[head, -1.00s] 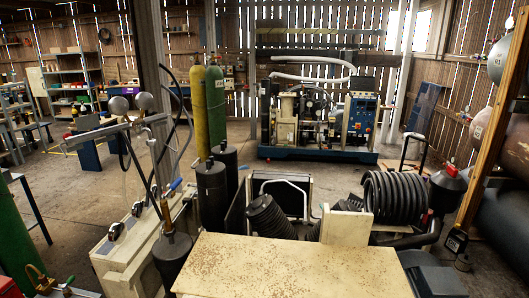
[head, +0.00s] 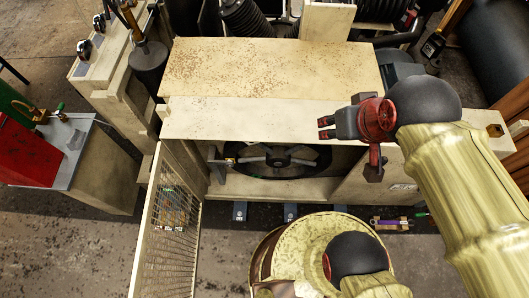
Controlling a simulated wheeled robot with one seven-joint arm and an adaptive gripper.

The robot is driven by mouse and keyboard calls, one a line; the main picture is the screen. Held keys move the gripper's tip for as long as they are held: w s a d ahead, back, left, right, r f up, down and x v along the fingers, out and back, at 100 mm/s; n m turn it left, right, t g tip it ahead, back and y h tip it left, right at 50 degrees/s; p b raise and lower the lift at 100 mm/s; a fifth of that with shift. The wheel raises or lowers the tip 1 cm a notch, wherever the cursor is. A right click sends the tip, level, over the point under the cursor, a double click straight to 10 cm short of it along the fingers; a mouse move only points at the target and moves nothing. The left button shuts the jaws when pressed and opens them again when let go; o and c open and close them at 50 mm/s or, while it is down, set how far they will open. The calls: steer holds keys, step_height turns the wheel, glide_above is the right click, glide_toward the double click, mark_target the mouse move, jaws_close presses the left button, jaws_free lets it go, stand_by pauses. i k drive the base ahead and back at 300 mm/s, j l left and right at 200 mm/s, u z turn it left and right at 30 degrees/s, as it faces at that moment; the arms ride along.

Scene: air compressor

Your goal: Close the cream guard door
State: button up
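The cream guard door (head: 168,225) is a mesh panel in a cream frame at the left of the compressor housing. It stands swung open, pointing toward me, hinged near the left side of the opening. The cream housing (head: 240,118) has a low opening that shows a dark spoked wheel (head: 278,160). My gripper (head: 325,128) is over the right front of the housing, fingers pointing left. It is well to the right of the door and not touching it. Its fingertips are small in view, so I cannot tell how far apart they are. I see nothing held.
A red box (head: 33,154) and a grey-topped cabinet (head: 78,150) stand left of the door. A purple tool (head: 392,223) lies on the floor at right. Small blue blocks (head: 240,211) sit below the housing front. The floor left of my base is clear.

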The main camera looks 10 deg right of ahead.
mark_target(162, 153)
steer(key=k+j, duration=0.2)
steer(key=k, duration=0.3)
steer(key=k+j+z, duration=0.1)
steer(key=k+j, duration=0.45)
steer(key=j, duration=0.2)
steer(key=k+j+z, duration=0.1)
steer(key=k+j, duration=0.45)
steer(key=j, duration=0.55)
steer(key=k+j, duration=0.15)
steer(key=j, duration=0.6)
steer(key=k+l+u, duration=0.25)
steer(key=k+u, duration=0.3)
steer(key=i, duration=0.1)
